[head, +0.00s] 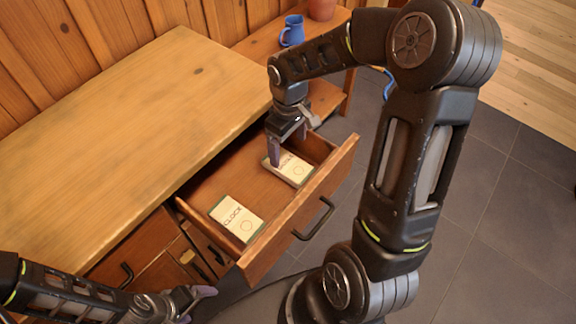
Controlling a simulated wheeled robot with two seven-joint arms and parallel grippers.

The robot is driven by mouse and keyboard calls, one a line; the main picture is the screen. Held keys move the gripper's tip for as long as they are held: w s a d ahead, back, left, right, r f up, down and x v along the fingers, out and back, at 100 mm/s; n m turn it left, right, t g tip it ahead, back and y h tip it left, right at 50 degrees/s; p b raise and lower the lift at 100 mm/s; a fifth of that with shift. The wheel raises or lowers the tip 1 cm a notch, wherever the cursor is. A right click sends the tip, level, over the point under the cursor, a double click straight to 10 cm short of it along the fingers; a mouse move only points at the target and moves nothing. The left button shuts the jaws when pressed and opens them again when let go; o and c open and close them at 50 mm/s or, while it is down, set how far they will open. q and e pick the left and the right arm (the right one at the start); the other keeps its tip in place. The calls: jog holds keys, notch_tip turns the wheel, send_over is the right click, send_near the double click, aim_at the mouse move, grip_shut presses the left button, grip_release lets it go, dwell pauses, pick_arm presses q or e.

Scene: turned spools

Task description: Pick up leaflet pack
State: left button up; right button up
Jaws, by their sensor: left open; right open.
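Two flat, pale packs with green edges lie in an open wooden drawer (205,181). One leaflet pack (237,218), with lettering that seems to read "CLOCK", lies near the drawer's front left part. The other leaflet pack (297,171) lies toward the right end, its lettering partly hidden by my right gripper. My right gripper (276,160) points down into the drawer at that pack's left edge. Its jaws are open; I cannot tell whether a finger touches the pack. My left gripper (203,293) is open and empty at the lower left, outside and below the drawer front.
The wooden desk top (110,110) is bare. The drawer front with a dark handle (314,218) stands out over the grey tiled floor (470,180). A blue mug (292,31) and a reddish pot (321,9) stand on a shelf (262,42) behind.

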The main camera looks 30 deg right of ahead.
aim_at(288, 164)
jog(key=shift+f, duration=1.05)
notch_tip(288, 164, down, 5)
jog(key=shift+f+b, duration=0.1)
jog(key=shift+b, duration=0.2)
jog(key=shift+c, duration=0.2)
jog(key=c, duration=1.6)
jog(key=shift+o, duration=0.2)
notch_tip(288, 164, up, 10)
jog(key=shift+p, duration=0.4)
